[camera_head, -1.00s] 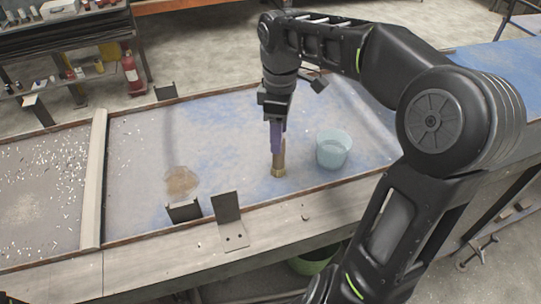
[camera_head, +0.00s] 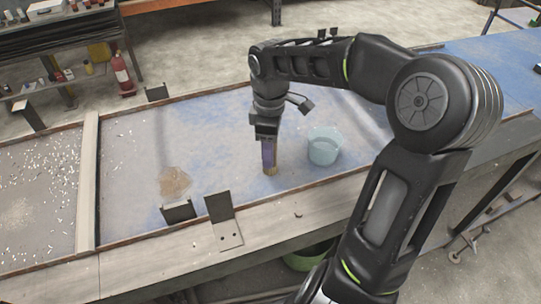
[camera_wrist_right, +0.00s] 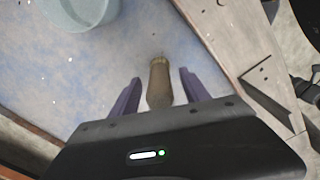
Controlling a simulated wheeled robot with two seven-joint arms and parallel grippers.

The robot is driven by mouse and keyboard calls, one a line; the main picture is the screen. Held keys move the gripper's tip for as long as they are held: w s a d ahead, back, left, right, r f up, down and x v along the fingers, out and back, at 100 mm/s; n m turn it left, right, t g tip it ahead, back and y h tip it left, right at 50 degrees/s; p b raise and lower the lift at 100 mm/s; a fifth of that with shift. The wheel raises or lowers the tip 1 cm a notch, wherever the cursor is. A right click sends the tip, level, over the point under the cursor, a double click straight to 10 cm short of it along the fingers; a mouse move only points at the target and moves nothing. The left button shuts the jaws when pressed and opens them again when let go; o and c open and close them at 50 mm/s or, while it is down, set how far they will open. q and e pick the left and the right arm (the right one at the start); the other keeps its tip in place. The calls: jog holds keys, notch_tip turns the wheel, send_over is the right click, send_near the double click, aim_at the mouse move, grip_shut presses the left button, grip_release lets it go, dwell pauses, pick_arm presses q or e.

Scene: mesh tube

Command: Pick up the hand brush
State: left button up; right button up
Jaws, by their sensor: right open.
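In the head view the fingers hide most of the cylinder. My left gripper is not in view.
A pale blue bucket (camera_head: 324,147) stands just right of the cylinder. A wooden divider (camera_head: 87,185) separates the white-flecked left section.

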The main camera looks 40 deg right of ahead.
notch_tip(320, 180, down, 2)
jog(key=shift+c, duration=0.5)
grip_shut()
dwell(0.6)
